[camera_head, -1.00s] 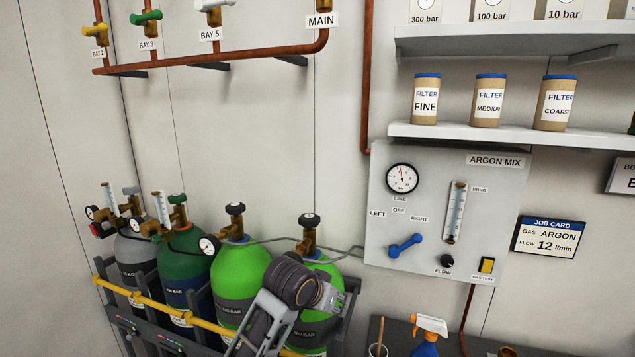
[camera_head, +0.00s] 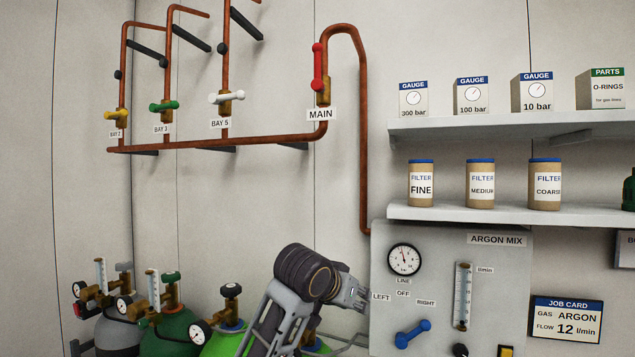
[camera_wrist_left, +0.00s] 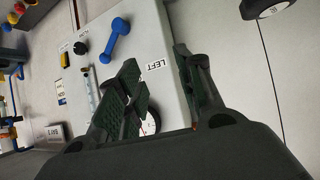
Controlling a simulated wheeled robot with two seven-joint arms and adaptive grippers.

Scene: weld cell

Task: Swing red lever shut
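The red lever (camera_head: 318,67) is on the MAIN valve of the copper pipe, in the upper middle of the head view. It stands upright, in line with the vertical pipe, above the MAIN label (camera_head: 320,114). My left gripper (camera_head: 358,293) is well below the lever, by the left edge of the ARGON MIX panel. In the left wrist view its two fingers (camera_wrist_left: 165,75) are apart with nothing held between them. The red lever does not show in the left wrist view. My right gripper is in neither view.
The grey panel (camera_head: 455,285) carries a blue handle (camera_head: 412,333) and a gauge (camera_head: 404,259). Shelves (camera_head: 500,213) with filter cans are at right. A copper pipe (camera_head: 364,170) runs down beside them. Gas cylinders (camera_head: 175,335) stand lower left. The wall below MAIN is clear.

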